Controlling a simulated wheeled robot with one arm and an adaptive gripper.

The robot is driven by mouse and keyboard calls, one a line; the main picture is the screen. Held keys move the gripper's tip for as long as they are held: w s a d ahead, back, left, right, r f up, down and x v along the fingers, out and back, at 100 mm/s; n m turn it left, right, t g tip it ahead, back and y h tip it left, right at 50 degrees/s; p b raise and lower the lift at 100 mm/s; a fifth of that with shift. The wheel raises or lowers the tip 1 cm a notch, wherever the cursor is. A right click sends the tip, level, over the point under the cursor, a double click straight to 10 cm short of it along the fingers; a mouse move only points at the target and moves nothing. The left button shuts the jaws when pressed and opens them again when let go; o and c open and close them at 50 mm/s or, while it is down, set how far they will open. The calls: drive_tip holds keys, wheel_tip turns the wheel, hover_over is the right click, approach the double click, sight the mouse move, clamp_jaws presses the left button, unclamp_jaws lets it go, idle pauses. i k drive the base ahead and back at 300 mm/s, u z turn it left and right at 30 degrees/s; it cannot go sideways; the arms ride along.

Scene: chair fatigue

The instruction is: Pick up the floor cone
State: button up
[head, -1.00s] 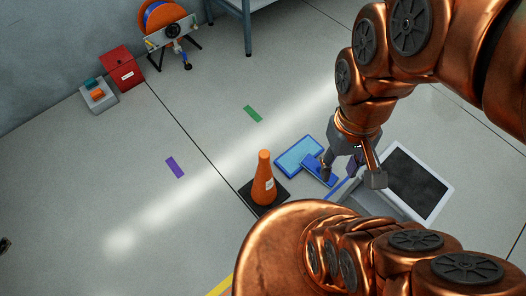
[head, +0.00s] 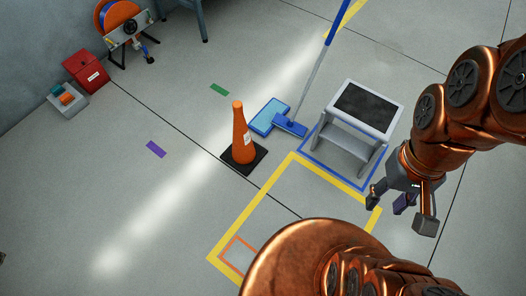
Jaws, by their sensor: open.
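The floor cone (head: 241,135) is orange with a white label and a black square base. It stands upright on the grey floor near the middle of the head view. My gripper (head: 399,214) is to the right of the cone and lower in the picture, well apart from it. Its fingers are spread and nothing is between them.
A grey step stool (head: 366,112) stands between the cone and my arm. A blue mop (head: 290,126) and a light blue pad (head: 267,116) lie just right of the cone. A red box (head: 86,72) and an orange reel (head: 122,20) are at upper left. Floor left of the cone is mostly clear.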

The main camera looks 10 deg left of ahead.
sight(244, 153)
drive_tip(key=u, duration=0.85)
drive_tip(key=i, duration=0.75)
drive_tip(key=z, duration=1.35)
drive_tip(key=k, duration=1.15)
drive_tip(key=u, duration=1.55)
drive_tip(key=i, duration=0.7)
drive_tip(key=u, duration=0.05)
